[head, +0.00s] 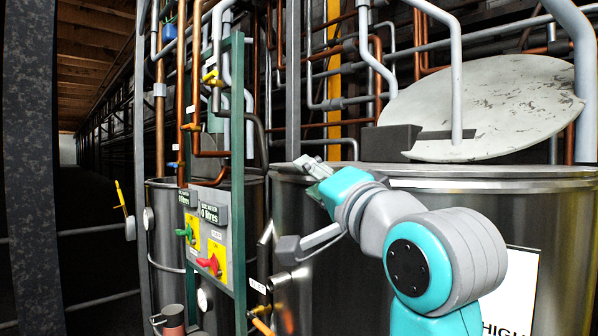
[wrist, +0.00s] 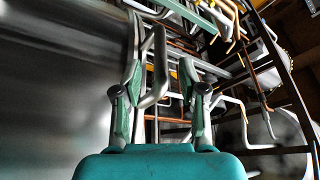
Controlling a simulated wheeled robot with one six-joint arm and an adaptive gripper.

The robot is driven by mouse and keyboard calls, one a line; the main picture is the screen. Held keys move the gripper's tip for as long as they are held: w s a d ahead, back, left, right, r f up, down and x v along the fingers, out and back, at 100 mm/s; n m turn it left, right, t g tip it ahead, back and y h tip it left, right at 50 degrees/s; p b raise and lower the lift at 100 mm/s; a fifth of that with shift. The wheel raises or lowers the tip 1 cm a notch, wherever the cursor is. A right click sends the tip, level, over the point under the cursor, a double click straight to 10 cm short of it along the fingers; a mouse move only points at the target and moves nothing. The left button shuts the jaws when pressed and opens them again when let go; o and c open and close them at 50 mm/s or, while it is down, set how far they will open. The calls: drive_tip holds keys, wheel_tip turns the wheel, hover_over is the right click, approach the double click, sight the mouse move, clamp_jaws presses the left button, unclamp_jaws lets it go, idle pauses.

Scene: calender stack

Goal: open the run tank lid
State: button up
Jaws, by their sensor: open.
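A large steel tank (head: 400,215) fills the right of the head view, with a white label beginning "HIGH" on its front. A pale, scuffed round lid (head: 490,105) stands tilted up behind its rim, with a grey pipe crossing in front of it. My gripper (head: 312,168) is at the tank's left front rim, well left of the lid. In the wrist view my gripper (wrist: 162,70) is open, fingers apart. A bent grey bar (wrist: 157,65) shows between the fingers; I cannot tell if it touches them. A grey bar with a block end (head: 290,249) shows below my gripper.
A smaller steel tank (head: 163,225) stands at left. A green-framed panel (head: 207,225) with red and green handles on yellow plates stands before it, close to my gripper. Copper and grey pipes crowd the back. A dark aisle (head: 85,220) runs at far left.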

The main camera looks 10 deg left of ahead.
drive_tip(key=shift+x, duration=2.55)
clamp_jaws()
